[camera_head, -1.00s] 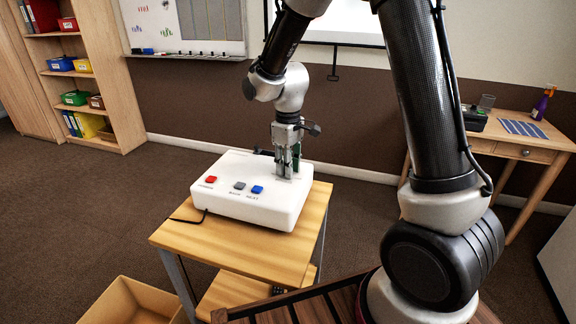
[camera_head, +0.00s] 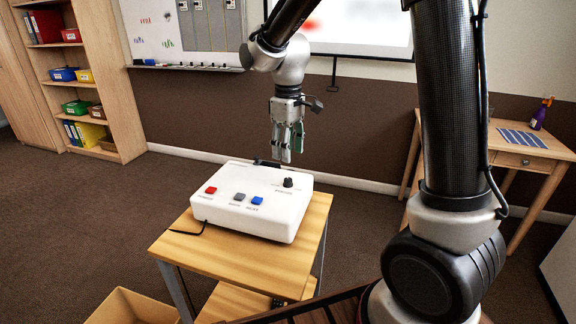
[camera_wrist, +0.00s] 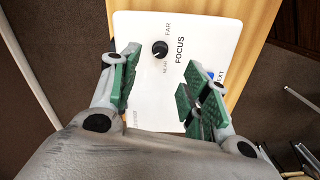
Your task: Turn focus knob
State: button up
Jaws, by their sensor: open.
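The focus knob (camera_head: 288,182) is a small black dial on the top right of a white control box (camera_head: 225,217). In the wrist view the knob (camera_wrist: 160,49) sits between the printed words NEAR and FAR, beside the word FOCUS, with its white pointer line showing. My gripper (camera_head: 287,157) is above the back of the box, pointing down, apart from the knob. In the wrist view its green-padded fingers (camera_wrist: 157,88) are spread with nothing between them, and the knob shows beyond the gap.
Red (camera_head: 211,190), grey (camera_head: 239,197) and blue (camera_head: 257,200) buttons sit on the box's front left part. The box stands on a small wooden table (camera_head: 190,243). A black cable (camera_head: 188,232) leaves its left side. A side desk (camera_head: 525,150) stands right. An open bin (camera_head: 125,308) is on the floor.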

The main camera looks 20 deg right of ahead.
notch_tip(320, 180, up, 3)
jog(key=shift+f, duration=0.1)
dwell(0.5)
jog(key=s+d+r+m+t, duration=0.1)
jog(key=s+d+r+m, duration=0.1)
jog(key=s+d, duration=0.3)
jog(key=s+d+r+m+t, duration=0.2)
jog(key=s+d, duration=0.3)
jog(key=s, duration=0.6)
jog(key=s+d+r+m+t, duration=0.1)
jog(key=s+d+r+m, duration=0.2)
jog(key=s, duration=0.5)
jog(key=shift+d+r+m, duration=0.15)
jog(key=shift+d+m, duration=0.35)
jog(key=shift+d, duration=0.45)
